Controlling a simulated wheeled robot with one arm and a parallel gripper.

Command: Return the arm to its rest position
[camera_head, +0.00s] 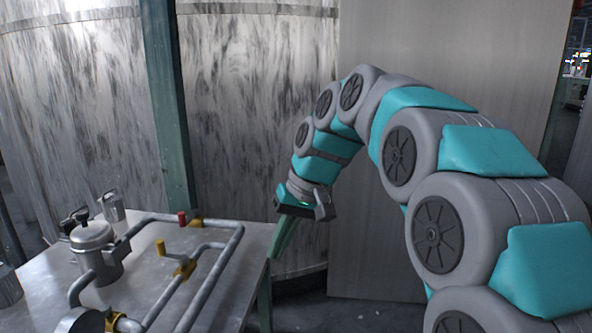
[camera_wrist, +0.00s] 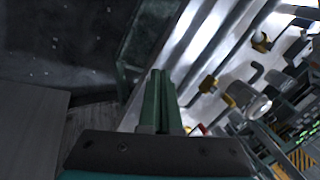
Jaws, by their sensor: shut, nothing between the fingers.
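My gripper (camera_head: 283,238) has green fingers and hangs at the end of my grey and teal arm, pointing down and a little to the left. It is just off the right edge of the metal table (camera_head: 231,292). In the wrist view the two green fingers of my gripper (camera_wrist: 160,75) lie side by side, shut, with nothing between them. My arm is raised and arched from the right of the head view. The table also shows in the wrist view (camera_wrist: 205,45), right of the fingertips.
Grey pipes (camera_head: 215,262) with a yellow valve (camera_head: 184,267) and a red-capped fitting (camera_head: 183,218) run over the table. A lidded metal pot (camera_head: 97,250) stands at its left. A green post (camera_head: 168,110) and large metal tanks (camera_head: 255,110) stand behind. Dark floor (camera_wrist: 60,40) lies clear beside the table.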

